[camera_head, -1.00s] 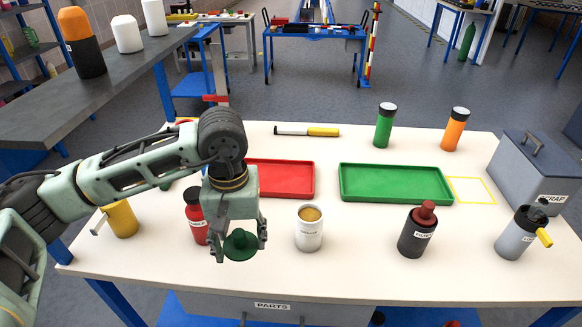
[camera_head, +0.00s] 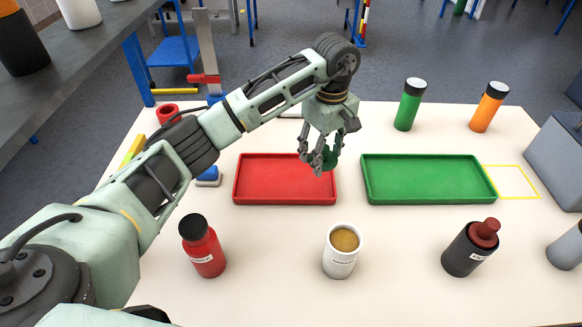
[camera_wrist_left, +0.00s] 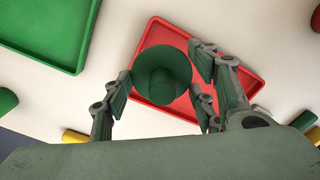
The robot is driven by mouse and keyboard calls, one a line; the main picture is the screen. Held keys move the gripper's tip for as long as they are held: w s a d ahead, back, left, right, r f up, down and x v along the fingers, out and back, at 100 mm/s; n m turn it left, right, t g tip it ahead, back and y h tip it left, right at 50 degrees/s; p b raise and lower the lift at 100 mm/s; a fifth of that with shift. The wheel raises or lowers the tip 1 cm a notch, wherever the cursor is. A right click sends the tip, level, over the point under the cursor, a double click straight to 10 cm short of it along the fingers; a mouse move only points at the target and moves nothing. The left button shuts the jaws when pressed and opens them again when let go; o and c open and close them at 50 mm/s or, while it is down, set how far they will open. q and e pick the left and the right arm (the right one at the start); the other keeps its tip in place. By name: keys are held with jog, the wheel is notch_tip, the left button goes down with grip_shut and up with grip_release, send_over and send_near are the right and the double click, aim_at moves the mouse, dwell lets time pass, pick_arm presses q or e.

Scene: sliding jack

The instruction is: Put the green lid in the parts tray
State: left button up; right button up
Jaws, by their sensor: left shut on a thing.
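My left gripper (camera_head: 320,160) is shut on the green lid (camera_head: 331,159). It holds the lid above the far right part of the red tray (camera_head: 285,199). In the left wrist view the round lid (camera_wrist_left: 162,72) sits between the fingers, with the red tray (camera_wrist_left: 245,82) below it. The green tray (camera_head: 428,197) lies to the right of the red one. No label shows on either tray, so I cannot tell which is the parts tray. My right gripper is not in view.
On the table's near side stand a red bottle (camera_head: 204,249), a white cup (camera_head: 341,254) with brownish contents and a dark bottle (camera_head: 465,252) with a red top. Green (camera_head: 409,106) and orange (camera_head: 488,109) bottles stand at the back. A yellow outlined square (camera_head: 513,181) is empty.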

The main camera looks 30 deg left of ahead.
pick_arm(q)
jog(key=p, duration=0.2)
send_over(286, 179)
notch_tip(286, 179, down, 6)
jog(key=shift+r, duration=0.15)
jog(key=shift+s+f, duration=0.1)
jog(key=shift+f, duration=0.3)
notch_tip(286, 179, down, 3)
jog(key=shift+f+p, duration=0.1)
jog(key=shift+p, duration=0.4)
jog(key=shift+f, duration=0.1)
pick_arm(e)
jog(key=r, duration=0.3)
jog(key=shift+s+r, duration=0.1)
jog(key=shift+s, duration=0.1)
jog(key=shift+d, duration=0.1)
pick_arm(q)
jog(key=shift+f+b, duration=0.15)
jog(key=shift+b, duration=0.15)
jog(key=o, duration=1.1)
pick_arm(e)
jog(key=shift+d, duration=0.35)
